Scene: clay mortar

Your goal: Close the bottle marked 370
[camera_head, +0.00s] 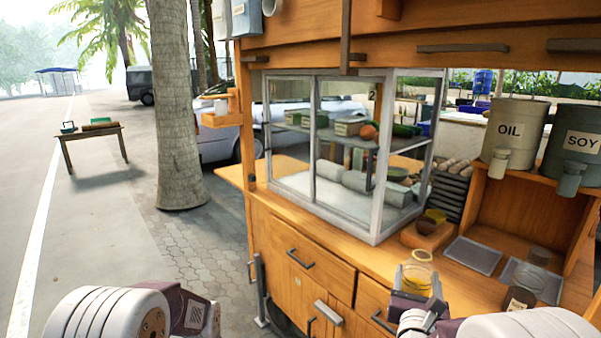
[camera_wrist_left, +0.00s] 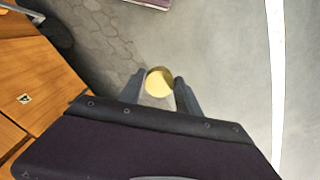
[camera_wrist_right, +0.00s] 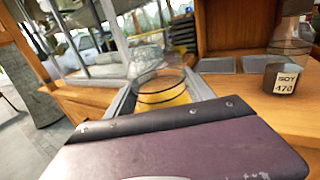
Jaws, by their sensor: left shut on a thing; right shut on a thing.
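My right gripper (camera_head: 418,285) is shut on a clear glass bottle (camera_head: 418,262) with yellow contents, at the counter's front edge. In the right wrist view the bottle (camera_wrist_right: 162,92) sits between the fingers, its round mouth uncovered. No number on it can be read. My left gripper (camera_wrist_left: 160,92) is shut on a small round pale-yellow thing (camera_wrist_left: 159,81), perhaps a cap, over the pavement away from the bottle. Its fingertips are out of the head view. A dark bottle (camera_wrist_right: 285,78) labelled SOY, apparently 470, stands to the right on the counter.
Grey trays (camera_head: 473,254) lie on the counter (camera_head: 385,262). A glass display case (camera_head: 350,150) stands left of them. OIL (camera_head: 510,130) and SOY (camera_head: 575,143) dispensers stand on a shelf at right. Open pavement lies left of the cart.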

